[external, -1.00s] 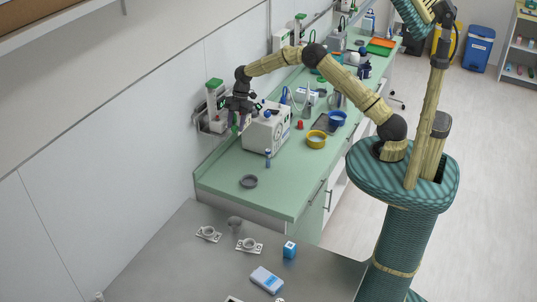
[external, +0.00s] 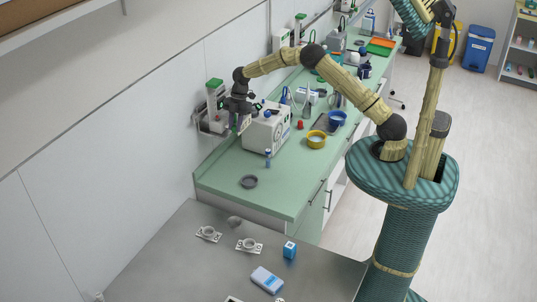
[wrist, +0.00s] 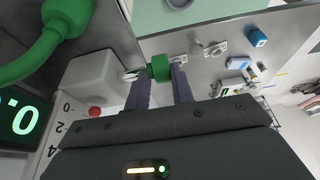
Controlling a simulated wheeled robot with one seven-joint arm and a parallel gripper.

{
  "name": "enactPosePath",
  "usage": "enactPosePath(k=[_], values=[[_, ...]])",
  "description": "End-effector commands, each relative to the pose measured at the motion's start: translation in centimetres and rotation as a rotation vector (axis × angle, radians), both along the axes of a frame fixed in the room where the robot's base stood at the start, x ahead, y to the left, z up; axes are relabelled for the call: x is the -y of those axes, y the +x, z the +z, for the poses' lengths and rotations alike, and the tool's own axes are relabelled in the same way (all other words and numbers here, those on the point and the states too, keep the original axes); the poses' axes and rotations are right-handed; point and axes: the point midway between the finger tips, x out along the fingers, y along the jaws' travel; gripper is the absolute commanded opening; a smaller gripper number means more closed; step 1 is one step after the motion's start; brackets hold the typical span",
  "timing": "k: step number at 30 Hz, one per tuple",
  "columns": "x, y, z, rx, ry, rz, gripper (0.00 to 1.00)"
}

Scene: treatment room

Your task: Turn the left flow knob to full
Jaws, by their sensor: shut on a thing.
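A small green knob (wrist: 159,68) sits between the two fingertips of my gripper (wrist: 160,74) in the wrist view. The fingers are shut on it from both sides. In the external view my gripper (external: 238,116) is at the wall unit (external: 213,101) with the green top, just left of the white box-shaped device (external: 266,130). There the knob is hidden by my gripper. In the wrist view a pale panel (wrist: 62,135) shows a scale with 0, 2 and 4 and a red ball (wrist: 95,112) beside it. How far the knob is turned cannot be told.
A green fitting with a hose (wrist: 65,18) and a green-lit display (wrist: 22,120) are close by in the wrist view. The counter's near end is mostly clear.

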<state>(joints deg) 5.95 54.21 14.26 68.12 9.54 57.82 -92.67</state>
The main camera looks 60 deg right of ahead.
Motion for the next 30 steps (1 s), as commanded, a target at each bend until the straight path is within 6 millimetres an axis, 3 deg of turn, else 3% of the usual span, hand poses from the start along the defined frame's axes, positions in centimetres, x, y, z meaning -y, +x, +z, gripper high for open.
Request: enactPosePath(k=[11,30], values=[[-0.8,-0.3,-0.2,-0.011,-0.240,0.008,0.01],[-2.1,-0.3,-1.0,-0.011,-0.845,0.005,0.01]])
